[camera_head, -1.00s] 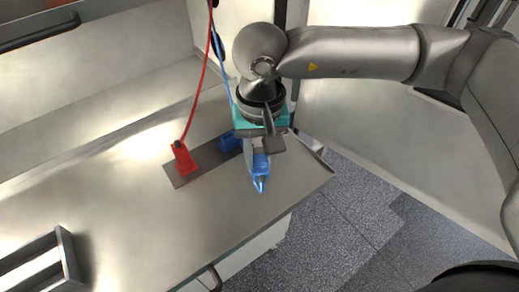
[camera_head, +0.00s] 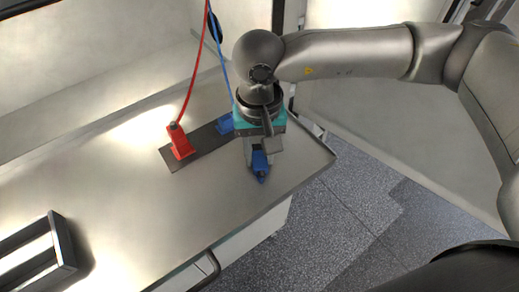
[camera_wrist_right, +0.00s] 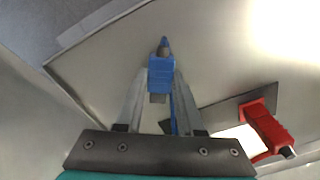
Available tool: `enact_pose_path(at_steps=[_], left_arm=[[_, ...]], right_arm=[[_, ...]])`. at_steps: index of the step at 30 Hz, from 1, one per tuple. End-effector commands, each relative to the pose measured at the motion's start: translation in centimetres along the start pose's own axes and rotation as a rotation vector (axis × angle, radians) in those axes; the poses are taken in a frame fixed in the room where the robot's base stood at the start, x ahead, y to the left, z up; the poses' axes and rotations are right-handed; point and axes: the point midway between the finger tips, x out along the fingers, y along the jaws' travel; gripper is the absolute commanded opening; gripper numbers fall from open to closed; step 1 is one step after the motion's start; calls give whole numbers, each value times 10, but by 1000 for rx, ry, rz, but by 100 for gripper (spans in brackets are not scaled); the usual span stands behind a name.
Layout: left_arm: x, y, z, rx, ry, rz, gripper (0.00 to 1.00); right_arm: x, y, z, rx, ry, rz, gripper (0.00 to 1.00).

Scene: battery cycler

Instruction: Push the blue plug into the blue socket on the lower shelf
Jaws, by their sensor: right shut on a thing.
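My right gripper (camera_head: 260,158) is shut on the blue plug (camera_head: 261,165) and holds it over the worktop, to the right of and nearer the front than the blue socket. The blue socket (camera_head: 225,124) is at the right part of a dark strip, partly hidden by my gripper. It is not clearly visible in the wrist view. Plug and socket are apart. My left gripper is not in view.
A red plug with a red cable (camera_head: 178,143) stands on the left part of the dark strip (camera_head: 205,141). A blue cable (camera_head: 220,60) runs down behind my gripper. A metal rack (camera_head: 60,250) stands at the lower left. The worktop's front edge is close by; its middle is clear.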

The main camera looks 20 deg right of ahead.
Motion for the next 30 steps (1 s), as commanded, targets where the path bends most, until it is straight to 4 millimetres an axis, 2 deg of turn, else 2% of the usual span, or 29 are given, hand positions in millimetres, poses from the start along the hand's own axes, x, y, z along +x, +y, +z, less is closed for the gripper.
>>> enact_pose_path(at_steps=[4, 5, 14, 23, 26, 30], left_arm=[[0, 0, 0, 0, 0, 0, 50], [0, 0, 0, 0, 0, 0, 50], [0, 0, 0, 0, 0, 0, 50], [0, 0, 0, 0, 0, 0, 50], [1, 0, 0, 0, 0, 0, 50], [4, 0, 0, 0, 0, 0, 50]], right_arm=[[0, 0, 0, 0, 0, 0, 0], [0, 0, 0, 0, 0, 0, 39], [0, 0, 0, 0, 0, 0, 72], [-3, 0, 0, 0, 1, -1, 72], [-12, -1, -1, 1, 3, -3, 72], [-39, -1, -1, 0, 6, -3, 72]])
